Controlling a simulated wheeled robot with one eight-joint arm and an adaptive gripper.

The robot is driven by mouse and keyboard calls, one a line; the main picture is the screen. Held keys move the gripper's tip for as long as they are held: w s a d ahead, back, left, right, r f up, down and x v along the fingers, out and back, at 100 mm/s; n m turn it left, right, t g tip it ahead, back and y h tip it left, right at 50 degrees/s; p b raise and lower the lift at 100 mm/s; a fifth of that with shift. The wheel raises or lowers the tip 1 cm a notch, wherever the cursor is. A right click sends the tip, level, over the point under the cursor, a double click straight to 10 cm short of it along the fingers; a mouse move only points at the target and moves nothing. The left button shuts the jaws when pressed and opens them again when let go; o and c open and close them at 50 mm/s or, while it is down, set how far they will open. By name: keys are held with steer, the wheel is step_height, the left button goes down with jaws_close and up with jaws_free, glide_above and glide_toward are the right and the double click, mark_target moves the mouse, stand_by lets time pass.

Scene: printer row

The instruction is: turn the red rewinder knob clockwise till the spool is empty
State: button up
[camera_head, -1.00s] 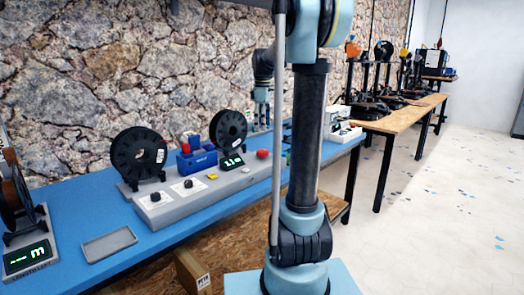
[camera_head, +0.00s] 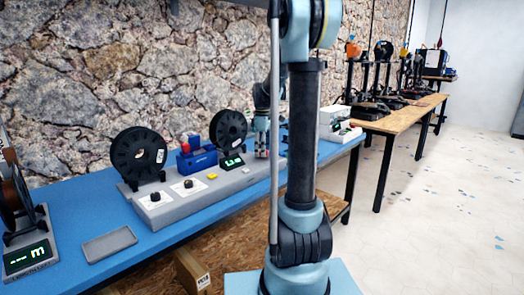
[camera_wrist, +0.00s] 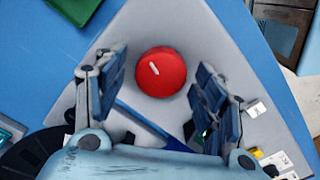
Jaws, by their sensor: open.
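The red knob (camera_wrist: 160,72) is round with a white mark that leans up and left. It sits on the grey rewinder base (camera_wrist: 215,30). My gripper (camera_wrist: 161,80) is open, with one finger on each side of the knob and a gap showing on both sides. In the head view, my gripper (camera_head: 262,146) is down over the right end of the base, and the knob is mostly hidden behind its fingers. Two black spools, the left one (camera_head: 138,154) and the right one (camera_head: 228,130), stand on the base. How much filament they hold cannot be told.
A small green-lit display (camera_head: 233,161) stands by the right spool. A blue box (camera_head: 197,160), two black dials and a yellow button are on the base. A grey tray (camera_head: 109,244) and another spool stand (camera_head: 28,255) are at left on the blue table.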

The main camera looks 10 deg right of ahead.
steer(key=shift+c, duration=0.3)
steer(key=c, duration=1)
steer(key=shift+m, duration=0.3)
steer(key=m, duration=0.9)
steer(key=shift+m, duration=0.4)
steer(key=m, duration=0.4)
steer(key=shift+w+m, duration=0.1)
steer(key=shift+m, duration=2.6)
